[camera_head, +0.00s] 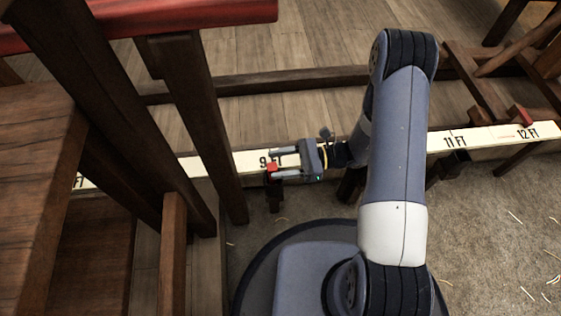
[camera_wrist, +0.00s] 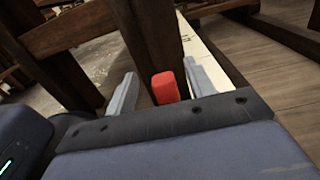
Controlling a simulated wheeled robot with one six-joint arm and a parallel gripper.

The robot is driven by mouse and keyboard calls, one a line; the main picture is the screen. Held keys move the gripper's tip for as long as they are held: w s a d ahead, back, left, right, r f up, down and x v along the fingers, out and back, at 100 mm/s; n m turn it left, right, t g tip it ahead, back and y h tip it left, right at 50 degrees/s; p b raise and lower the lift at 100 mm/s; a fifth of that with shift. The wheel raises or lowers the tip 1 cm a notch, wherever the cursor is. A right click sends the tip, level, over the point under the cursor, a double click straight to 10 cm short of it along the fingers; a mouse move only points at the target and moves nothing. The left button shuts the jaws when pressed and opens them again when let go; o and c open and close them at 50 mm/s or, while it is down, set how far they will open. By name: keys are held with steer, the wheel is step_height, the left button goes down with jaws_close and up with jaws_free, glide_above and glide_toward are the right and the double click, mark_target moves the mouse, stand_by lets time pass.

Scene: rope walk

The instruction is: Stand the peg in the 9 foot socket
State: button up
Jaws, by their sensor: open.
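The peg's red top (camera_head: 271,168) shows just below the 9 FT mark on the pale measuring board. A dark socket bracket (camera_head: 274,195) is under it at the board's near edge. The peg looks upright in it, but its lower part is hidden. My gripper (camera_head: 270,163) reaches in from the right, fingers pointing left. In the wrist view the red top (camera_wrist: 166,88) is between the two spread fingers of my gripper (camera_wrist: 162,88), with a gap on each side.
The measuring board (camera_head: 445,142) runs across the scene, with another dark bracket (camera_head: 455,164) near 11 FT. A dark wooden post (camera_head: 197,120) stands close left of my gripper. A red block (camera_head: 520,116) sits by 12 FT. Straw-strewn floor (camera_head: 500,220) lies open at right.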

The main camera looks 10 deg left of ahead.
steer(key=p+v, duration=0.3)
steer(key=v, duration=0.7)
steer(key=shift+w+d, duration=0.15)
steer(key=shift+d, duration=0.25)
steer(key=b+x, duration=0.3)
steer(key=x, duration=0.7)
steer(key=shift+a+f, duration=0.15)
steer(key=shift+a+r+p, duration=0.15)
steer(key=shift+r+p, duration=0.45)
steer(key=shift+r, duration=0.25)
steer(key=shift+a+r+p, duration=0.1)
steer(key=shift+r+p, duration=0.45)
steer(key=shift+r, duration=0.3)
